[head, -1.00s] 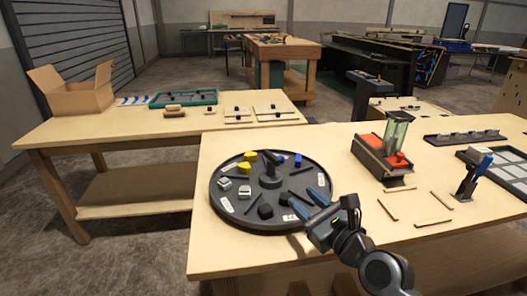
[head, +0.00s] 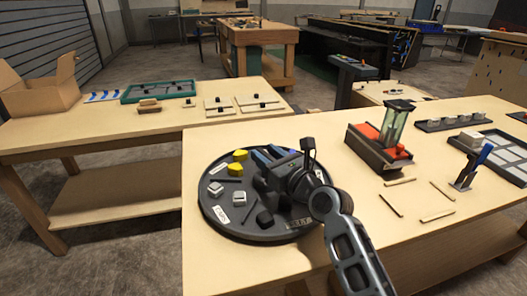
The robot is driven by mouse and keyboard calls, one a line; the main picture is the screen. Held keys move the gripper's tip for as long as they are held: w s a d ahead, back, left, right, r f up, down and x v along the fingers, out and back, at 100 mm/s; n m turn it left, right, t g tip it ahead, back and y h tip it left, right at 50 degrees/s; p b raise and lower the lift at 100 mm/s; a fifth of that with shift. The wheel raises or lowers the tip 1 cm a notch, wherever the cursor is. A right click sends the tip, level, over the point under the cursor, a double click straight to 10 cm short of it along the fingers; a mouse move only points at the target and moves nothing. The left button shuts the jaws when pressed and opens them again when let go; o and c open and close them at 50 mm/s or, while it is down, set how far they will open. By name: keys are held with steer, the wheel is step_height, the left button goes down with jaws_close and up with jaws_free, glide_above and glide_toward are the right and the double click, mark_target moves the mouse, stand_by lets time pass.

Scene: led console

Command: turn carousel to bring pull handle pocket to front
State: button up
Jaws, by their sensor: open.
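The carousel (head: 208,209) is a dark round disc near the table's left front corner. Its compartments hold yellow pieces (head: 237,169), light grey blocks (head: 239,197) and a black piece (head: 264,218). White labels sit along its rim; their writing is too small to read, and I cannot tell which pocket is the pull handle's. My gripper (head: 266,156) is open over the carousel's middle and far part, its bluish fingers pointing to the far left. It hides the central hub and much of the right side. I cannot tell whether it touches anything.
A red-based unit with a clear hopper (head: 394,122) stands right of the carousel. The second table (head: 95,133) behind holds a cardboard box (head: 40,88) and a green-framed tray (head: 158,90).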

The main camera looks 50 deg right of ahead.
steer(key=shift+w+d, duration=0.15)
steer(key=shift+w, duration=0.55)
jaws_close()
